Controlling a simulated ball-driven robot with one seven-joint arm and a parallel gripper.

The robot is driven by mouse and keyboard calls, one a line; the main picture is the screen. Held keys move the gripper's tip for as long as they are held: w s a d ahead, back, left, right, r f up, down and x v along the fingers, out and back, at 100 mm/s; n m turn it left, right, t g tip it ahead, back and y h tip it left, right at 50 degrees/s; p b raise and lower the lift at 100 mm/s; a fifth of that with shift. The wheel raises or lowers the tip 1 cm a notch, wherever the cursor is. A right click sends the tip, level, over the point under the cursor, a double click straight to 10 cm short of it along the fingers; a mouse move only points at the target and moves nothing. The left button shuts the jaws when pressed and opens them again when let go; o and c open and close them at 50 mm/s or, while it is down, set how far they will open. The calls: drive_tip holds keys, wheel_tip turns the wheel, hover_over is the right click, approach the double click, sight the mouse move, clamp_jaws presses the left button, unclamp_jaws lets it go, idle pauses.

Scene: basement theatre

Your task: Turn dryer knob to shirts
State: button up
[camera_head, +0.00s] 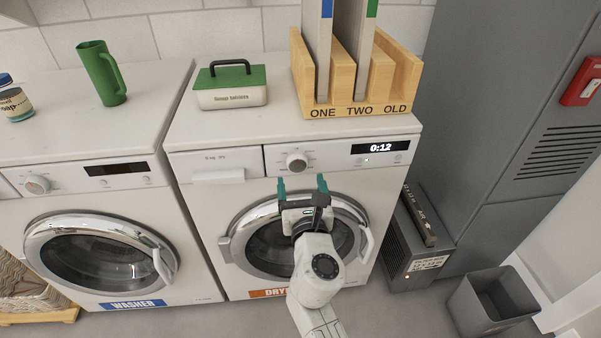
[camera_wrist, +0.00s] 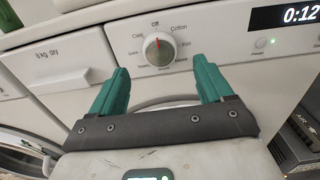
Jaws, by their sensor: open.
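The dryer (camera_head: 215,215) is the white machine on the right, with a partly hidden orange label low on its front. Its knob (camera_head: 297,161) is a round silver dial on the upper panel; in the wrist view the knob (camera_wrist: 159,49) has a red mark at its top, near the word Off.
The dryer's display (camera_head: 378,147) reads 0:12. A washer (camera_head: 85,205) stands to the left. A green-lidded box (camera_head: 231,85) and a wooden rack (camera_head: 355,80) sit on the dryer. A grey cabinet (camera_head: 480,110) and a bin (camera_head: 493,302) are at right. The dryer door handle (camera_head: 366,245) juts out below.

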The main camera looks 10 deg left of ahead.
sight(297, 166)
drive_tip(key=shift+b+x, duration=0.8)
drive_tip(key=shift+x, duration=1.8)
drive_tip(key=c, duration=1)
